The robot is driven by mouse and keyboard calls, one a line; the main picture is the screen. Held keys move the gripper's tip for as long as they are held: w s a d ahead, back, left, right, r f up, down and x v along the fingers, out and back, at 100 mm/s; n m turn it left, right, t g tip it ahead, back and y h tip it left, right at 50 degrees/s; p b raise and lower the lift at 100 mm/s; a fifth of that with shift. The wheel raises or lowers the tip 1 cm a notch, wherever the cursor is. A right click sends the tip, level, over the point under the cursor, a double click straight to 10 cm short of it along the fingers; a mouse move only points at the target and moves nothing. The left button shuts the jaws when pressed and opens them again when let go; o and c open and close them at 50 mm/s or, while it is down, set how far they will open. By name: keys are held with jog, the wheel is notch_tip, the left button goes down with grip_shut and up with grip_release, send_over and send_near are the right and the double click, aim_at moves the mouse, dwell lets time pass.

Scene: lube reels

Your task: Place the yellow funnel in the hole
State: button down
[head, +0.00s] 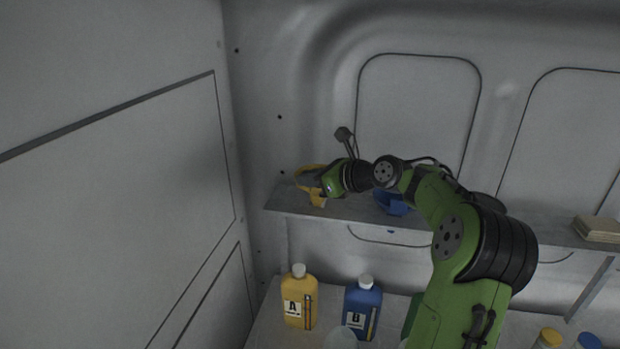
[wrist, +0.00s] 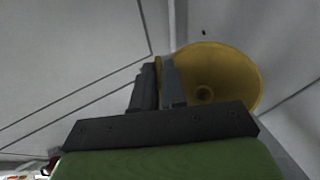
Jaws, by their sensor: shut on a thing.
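The yellow funnel (head: 314,196) is at the left end of the grey wall shelf (head: 345,215) in the head view, partly covered by my gripper (head: 320,180). In the wrist view the yellow funnel (wrist: 225,75) shows its wide mouth and the dark opening at its bottom. My gripper's fingers (wrist: 162,85) are closed on the funnel's left rim. The hole is hidden from both views. I cannot tell whether the funnel's spout is above the shelf or in it.
A blue funnel (head: 391,202) sits in the shelf right of my gripper, partly behind my arm. A yellow bottle A (head: 297,300) and a blue bottle B (head: 362,308) stand on the surface below. A flat stack (head: 597,229) lies at the shelf's right. The left wall is close.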

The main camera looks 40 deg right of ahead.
jog(key=shift+f, duration=0.3)
jog(key=c, duration=1.2)
grip_release()
